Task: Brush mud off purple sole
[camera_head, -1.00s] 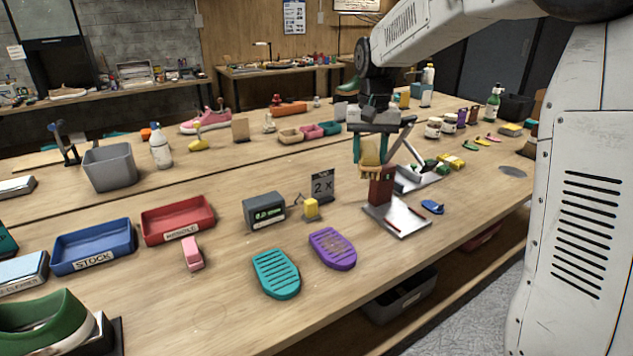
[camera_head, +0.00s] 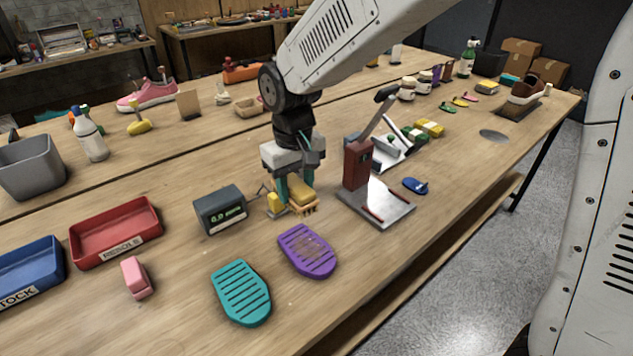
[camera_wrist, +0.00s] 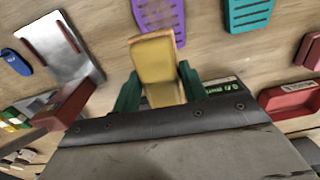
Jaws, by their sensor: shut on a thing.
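The purple sole (camera_head: 307,251) lies flat on the table with brownish mud over its ridged middle. It also shows at the top of the wrist view (camera_wrist: 160,14). My gripper (camera_head: 295,185) is shut on a yellow brush (camera_head: 302,197), with its bristles facing down. The brush is behind the purple sole in the head view and apart from it. In the wrist view the brush (camera_wrist: 158,68) sits between the green fingers and points toward the sole.
A teal sole (camera_head: 241,292) lies left of the purple one. A grey display box (camera_head: 220,210) stands left of my gripper. A pink block (camera_head: 137,278) and the red RESOLE tray (camera_head: 115,231) are at left.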

